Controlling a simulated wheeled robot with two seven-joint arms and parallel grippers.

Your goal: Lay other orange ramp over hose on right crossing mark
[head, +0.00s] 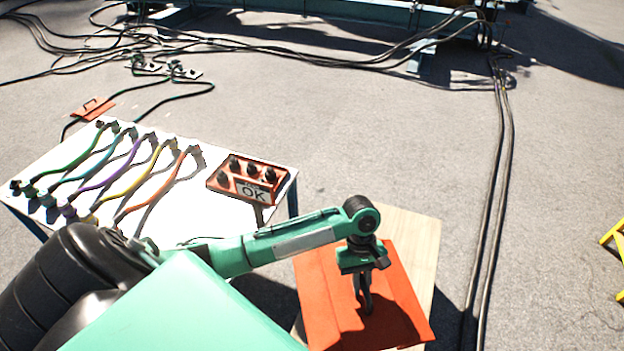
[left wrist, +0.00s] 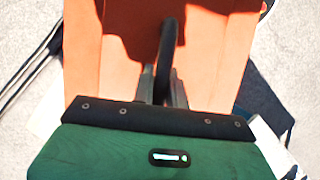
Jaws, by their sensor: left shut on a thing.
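An orange ramp (head: 410,291) lies on or just above a pale wooden top (head: 420,235) at the lower middle of the head view. My left gripper (head: 366,308) points down at its middle. In the left wrist view the fingers (left wrist: 163,88) are shut on the ramp's dark upright handle (left wrist: 166,55), with the orange surface (left wrist: 215,70) on both sides. Another orange ramp (head: 92,109) with a dark handle lies on the floor at the left, at a dark hose (head: 130,92). I cannot make out a right crossing mark. My right gripper is not in view.
A white table (head: 50,155) carries several coloured hoses and an orange box (head: 248,180) marked OK. Dark cables (head: 500,170) run down the floor at the right. A yellow frame (head: 613,240) stands at the right edge. The middle floor is clear.

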